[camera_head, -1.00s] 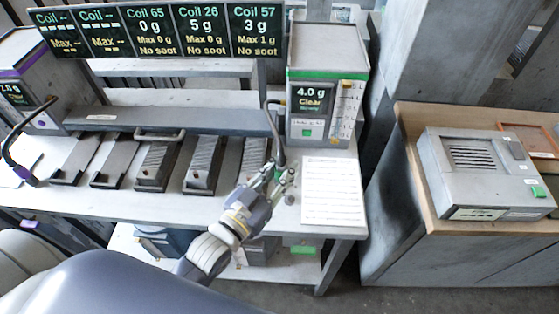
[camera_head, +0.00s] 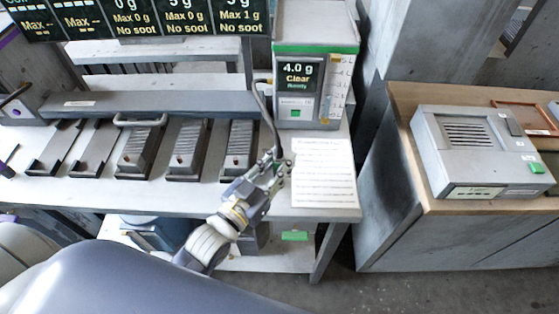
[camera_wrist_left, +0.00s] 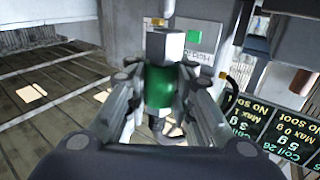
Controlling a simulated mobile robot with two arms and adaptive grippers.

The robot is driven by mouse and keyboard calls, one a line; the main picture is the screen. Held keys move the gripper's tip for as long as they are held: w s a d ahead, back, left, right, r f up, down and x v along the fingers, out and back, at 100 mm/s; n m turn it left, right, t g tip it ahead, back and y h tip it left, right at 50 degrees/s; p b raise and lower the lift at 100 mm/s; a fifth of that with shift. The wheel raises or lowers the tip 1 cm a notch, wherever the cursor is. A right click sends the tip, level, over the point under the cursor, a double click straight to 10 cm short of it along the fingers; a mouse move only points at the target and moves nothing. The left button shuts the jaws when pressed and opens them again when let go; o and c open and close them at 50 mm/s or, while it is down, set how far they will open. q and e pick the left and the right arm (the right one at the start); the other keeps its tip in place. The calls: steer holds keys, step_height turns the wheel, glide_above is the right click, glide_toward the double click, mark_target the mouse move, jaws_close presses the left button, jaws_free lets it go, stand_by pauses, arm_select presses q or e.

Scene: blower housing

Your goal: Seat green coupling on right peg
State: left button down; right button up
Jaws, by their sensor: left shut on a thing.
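My left gripper (camera_head: 277,170) is over the right part of the workbench, beside the paper sheet. It is shut on the green coupling (camera_wrist_left: 158,88), which sits between the two fingers in the left wrist view. A grey block-shaped end (camera_wrist_left: 165,46) shows above the green band there. In the head view the coupling is mostly hidden by the fingers, and a dark hose (camera_head: 266,110) runs down to the gripper. I cannot make out the right peg in either view. My right gripper is not in view.
A green-trimmed meter (camera_head: 312,85) reading 4.0 g, Clear, stands behind the gripper. The printed sheet (camera_head: 325,182) lies to its right. Several ribbed coils (camera_head: 238,148) sit in a row to the left. A grey box (camera_head: 470,150) stands on a separate wooden-topped cabinet at right.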

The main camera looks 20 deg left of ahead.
arm_select(q)
steer(key=shift+f+b, duration=0.3)
steer(key=shift+f, duration=0.15)
steer(key=shift+f+b, duration=0.6)
steer(key=shift+f, duration=0.3)
steer(key=c, duration=1.3)
jaws_free()
steer(key=shift+s+a+f, duration=0.15)
steer(key=shift+s, duration=0.45)
steer(key=v, duration=1)
steer(key=shift+s+a, duration=0.15)
steer(key=shift+s, duration=0.2)
